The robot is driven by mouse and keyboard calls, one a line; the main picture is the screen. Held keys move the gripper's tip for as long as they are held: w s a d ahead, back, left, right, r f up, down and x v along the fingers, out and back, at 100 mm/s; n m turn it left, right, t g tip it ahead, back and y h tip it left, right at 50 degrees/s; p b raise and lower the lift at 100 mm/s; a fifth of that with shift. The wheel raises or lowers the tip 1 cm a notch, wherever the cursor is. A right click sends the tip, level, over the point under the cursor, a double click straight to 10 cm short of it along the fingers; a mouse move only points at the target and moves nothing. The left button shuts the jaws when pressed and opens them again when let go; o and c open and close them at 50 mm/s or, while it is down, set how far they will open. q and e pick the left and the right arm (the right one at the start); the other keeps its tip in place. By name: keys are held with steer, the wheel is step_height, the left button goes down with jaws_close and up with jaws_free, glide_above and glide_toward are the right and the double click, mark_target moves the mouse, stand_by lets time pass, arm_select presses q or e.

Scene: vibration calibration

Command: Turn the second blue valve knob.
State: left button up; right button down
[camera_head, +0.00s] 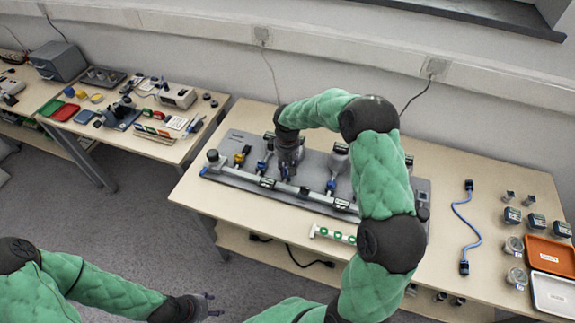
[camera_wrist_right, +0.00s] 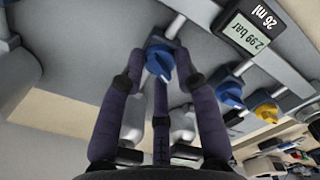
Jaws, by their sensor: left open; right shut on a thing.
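A grey valve board (camera_head: 225,150) lies on the wooden table, with a row of knobs along a light pipe. A yellow knob (camera_head: 239,158) is at its left, followed by a blue knob (camera_head: 262,166). My right gripper (camera_head: 287,170) reaches down at the knob after these. In the right wrist view its fingers (camera_wrist_right: 160,75) are closed around the second blue knob (camera_wrist_right: 160,62). The other blue knob (camera_wrist_right: 230,93) and the yellow knob (camera_wrist_right: 267,112) stand apart from the fingers. A further blue knob (camera_head: 331,186) is right of the gripper. My left gripper (camera_head: 211,305) is open and empty, low in the head view.
A display (camera_wrist_right: 252,32) beside the held knob reads 2.99 bar and 26 ml. A green-and-white strip (camera_head: 333,235) lies at the table's front. A blue cable (camera_head: 467,225), jars and an orange tray (camera_head: 550,252) are at the right. Another cluttered table (camera_head: 150,148) stands left.

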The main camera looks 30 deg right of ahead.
steer(key=m, duration=0.3)
steer(key=shift+w+a+m+p, duration=0.1)
steer(key=shift+m+p, duration=0.2)
steer(key=shift+m, duration=0.1)
steer(key=m, duration=0.3)
steer(key=shift+m, duration=0.3)
steer(key=m, duration=0.4)
steer(key=shift+r, duration=0.1)
steer(key=shift+d+m, duration=0.25)
steer(key=shift+m, duration=0.25)
steer(key=shift+w+d+r, duration=0.1)
steer(key=shift+r, duration=0.05)
steer(key=c, duration=1)
jaws_free()
steer(key=shift+o, duration=0.3)
steer(key=shift+d, duration=0.1)
